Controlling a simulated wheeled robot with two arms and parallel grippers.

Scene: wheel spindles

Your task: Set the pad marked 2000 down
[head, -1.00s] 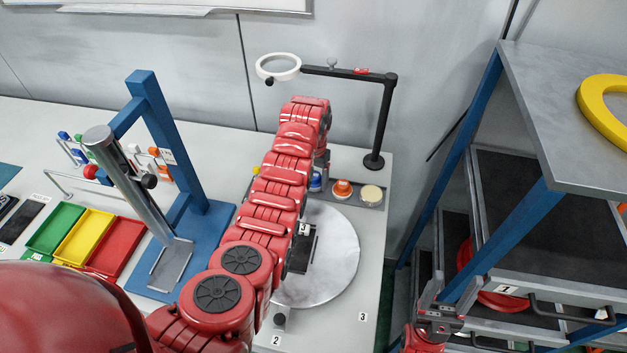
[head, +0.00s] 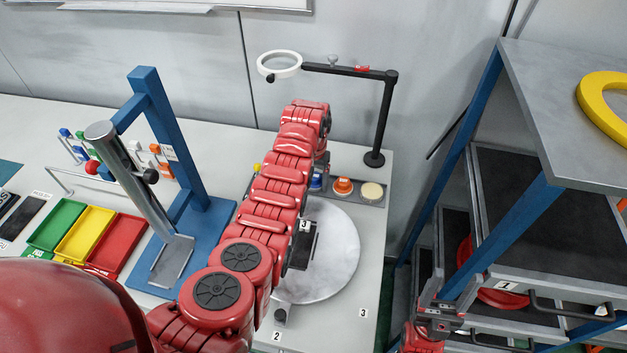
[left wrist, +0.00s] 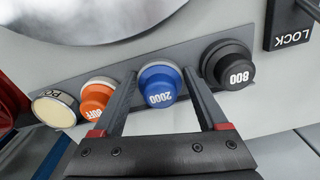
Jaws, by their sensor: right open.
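The blue pad marked 2000 (left wrist: 162,88) stands in the grey holder strip (left wrist: 118,75), between the orange BUFF pad (left wrist: 97,97) and the black 800 pad (left wrist: 230,66). In the head view the blue pad (head: 316,182) is partly hidden by my left arm, and my left gripper (head: 322,160) is mostly hidden too. My right gripper (head: 437,308) is open and empty, far to the right by the shelf rack.
A cream pad (left wrist: 54,111) ends the strip row. A round pale disc (head: 335,260) lies in front of the strip. A black post (head: 384,120) with a ring lamp stands behind it. A blue stand (head: 150,120) and coloured trays (head: 85,235) are to the left.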

